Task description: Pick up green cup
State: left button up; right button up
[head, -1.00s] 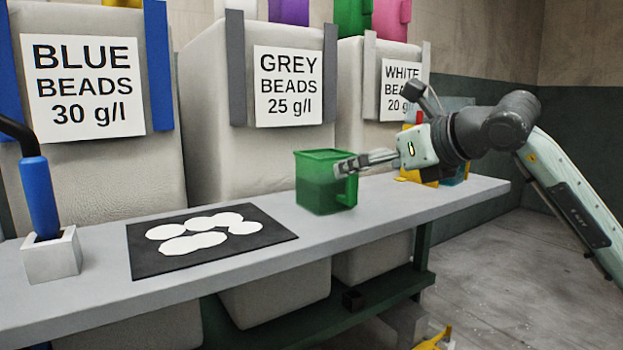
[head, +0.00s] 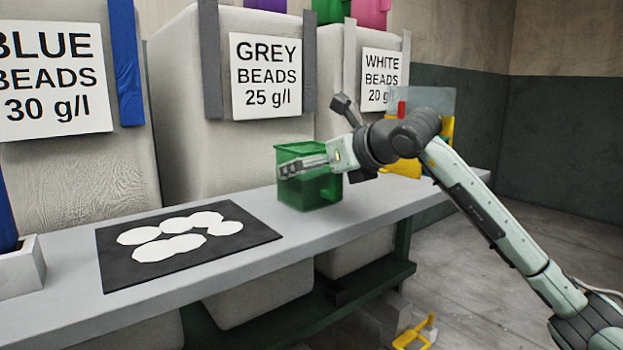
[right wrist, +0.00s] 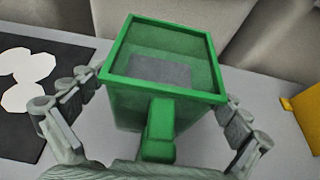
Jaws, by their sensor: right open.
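The green cup (head: 312,190) is a square, see-through green container standing upright on the grey bench. My right gripper (head: 290,170) is at the cup's near side in the head view and hides part of its upper front. In the right wrist view the cup (right wrist: 165,58) stands between the spread fingers of the right gripper (right wrist: 160,115), with its handle (right wrist: 160,130) toward the palm. My left gripper is in neither current view.
A black mat (head: 112,266) with several white discs (head: 178,246) lies left of the cup. A pale holder (head: 22,268) with a blue handle stands at the far left. Large bead bags (head: 225,150) hang behind the bench. A yellow object (head: 403,168) is behind my right arm.

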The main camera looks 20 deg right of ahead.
aim_at(310, 142)
jog(key=c, duration=1.2)
jog(key=shift+r, duration=0.5)
pick_arm(q)
jog(key=a+f+g, duration=0.1)
jog(key=s+a+f+g+y, duration=0.1)
jog(key=f, duration=0.1)
jog(key=shift+s+a+f+p, duration=0.15)
jog(key=shift+a+f+p, duration=0.05)
jog(key=shift+a+p, duration=0.2)
pick_arm(e)
jog(key=s+a+r, duration=0.7)
jog(key=s+r, duration=0.2)
jog(key=r, duration=0.1)
jog(key=shift+a, duration=0.2)
